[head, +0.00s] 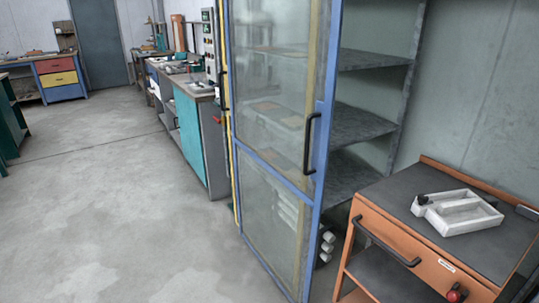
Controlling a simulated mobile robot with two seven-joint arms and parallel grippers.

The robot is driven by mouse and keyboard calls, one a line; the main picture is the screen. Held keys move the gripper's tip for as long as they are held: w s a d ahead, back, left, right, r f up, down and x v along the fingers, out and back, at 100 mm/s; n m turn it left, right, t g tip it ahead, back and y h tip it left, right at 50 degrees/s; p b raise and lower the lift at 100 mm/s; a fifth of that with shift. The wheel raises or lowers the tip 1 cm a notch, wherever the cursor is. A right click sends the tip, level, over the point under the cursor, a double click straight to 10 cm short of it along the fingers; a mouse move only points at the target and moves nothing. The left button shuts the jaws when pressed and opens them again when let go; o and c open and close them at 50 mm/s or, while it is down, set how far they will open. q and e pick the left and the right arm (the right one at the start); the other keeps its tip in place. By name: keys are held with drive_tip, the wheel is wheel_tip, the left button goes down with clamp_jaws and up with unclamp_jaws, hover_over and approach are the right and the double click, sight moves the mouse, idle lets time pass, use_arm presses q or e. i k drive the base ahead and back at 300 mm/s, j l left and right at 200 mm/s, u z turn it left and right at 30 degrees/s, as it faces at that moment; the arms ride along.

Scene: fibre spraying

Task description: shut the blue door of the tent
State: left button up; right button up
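The blue door (275,172) of the tent stands in the middle of the head view. It has a blue frame, clear panes and a black upright handle (310,143) near its right edge. A yellow-framed door (235,175) overlaps it and shows at its left edge and through the panes. To the right of the blue door the tent is open, and bare grey shelves (368,60) show inside. The door's bottom edge is cut off by the picture. Neither of my grippers is in view.
An orange cart (400,245) with a black handle and a white tray (458,212) stands at the right, close in front of the opening. A teal-fronted workbench (190,130) stands behind on the left. The grey floor (110,210) at left is clear.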

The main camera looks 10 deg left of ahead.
sight(323, 125)
drive_tip(key=z, duration=0.25)
drive_tip(key=i+j+z, duration=0.15)
drive_tip(key=j+z, duration=0.15)
drive_tip(key=z, duration=0.15)
drive_tip(key=i+j+z, duration=0.15)
drive_tip(key=j+z, duration=0.25)
drive_tip(key=i+j+z, duration=0.15)
drive_tip(key=j, duration=0.3)
drive_tip(key=j+z, duration=0.2)
drive_tip(key=j, duration=1.15)
drive_tip(key=i+z, duration=0.05)
drive_tip(key=i, duration=0.05)
